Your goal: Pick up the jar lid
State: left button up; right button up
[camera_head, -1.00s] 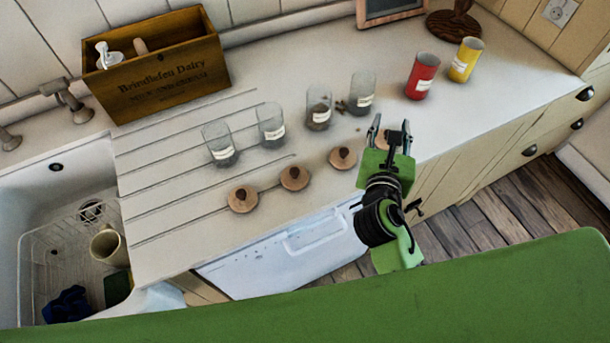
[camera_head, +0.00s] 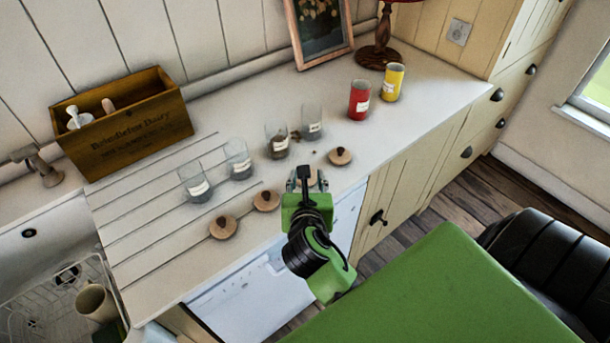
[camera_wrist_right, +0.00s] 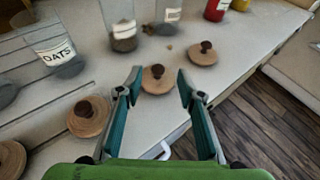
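Wooden jar lids with dark knobs lie on the counter. In the head view, one lid (camera_head: 222,227), a second (camera_head: 266,200) and a far right one (camera_head: 340,156) are clear; another is mostly hidden behind my right gripper (camera_head: 305,182). In the right wrist view that lid (camera_wrist_right: 158,78) appears between the fingertips, apart from them. The right gripper (camera_wrist_right: 158,80) is open and empty. The far right lid (camera_wrist_right: 203,53) and a left lid (camera_wrist_right: 89,116) also show there. My left gripper is out of view.
Glass jars (camera_head: 237,160) stand behind the lids, including an OATS jar (camera_wrist_right: 58,50). Red (camera_head: 359,100) and yellow (camera_head: 393,82) canisters stand further right. A wooden crate (camera_head: 125,125) is at the back left. The sink (camera_head: 60,245) is at the left; the counter's front edge lies near the lids.

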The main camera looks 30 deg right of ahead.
jog(key=shift+x, duration=0.9)
jog(key=shift+p+x, duration=0.45)
jog(key=shift+x, duration=0.75)
jog(key=shift+w+f, duration=0.1)
jog(key=shift+w, duration=0.35)
jog(key=shift+w+d+f, duration=0.1)
jog(key=shift+d, duration=0.05)
jog(key=c, duration=1)
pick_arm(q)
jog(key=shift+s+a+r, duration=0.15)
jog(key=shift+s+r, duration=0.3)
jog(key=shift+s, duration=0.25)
